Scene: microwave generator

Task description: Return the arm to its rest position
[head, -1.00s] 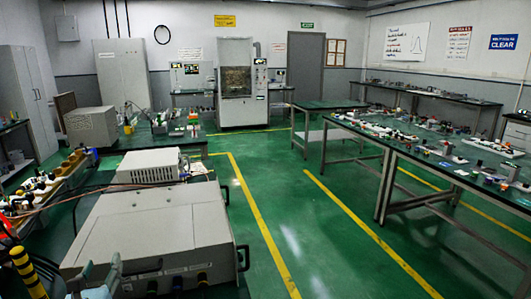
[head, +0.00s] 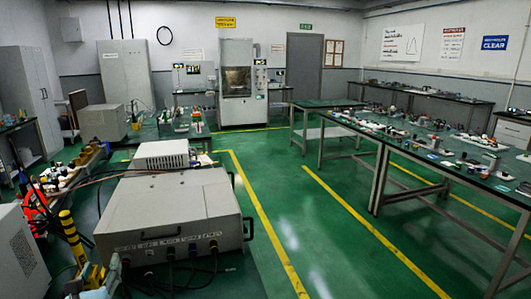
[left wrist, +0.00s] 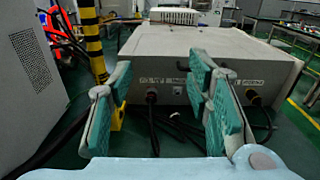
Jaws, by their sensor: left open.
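My left gripper (head: 101,272) shows at the bottom left of the head view, in front of the large grey equipment box (head: 175,212). In the left wrist view my left gripper (left wrist: 160,80) has its two teal-padded fingers spread wide with nothing between them. The grey box (left wrist: 270,68) stands beyond the fingertips, with black cables hanging from its front. My left arm is mostly out of the head view. My right gripper is in neither view.
A yellow-and-black post (head: 72,240) stands just left of the grey box, near my left gripper. A grey perforated housing (head: 20,255) is at the lower left. A long workbench (head: 430,165) with small parts stands right. Green floor between is clear.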

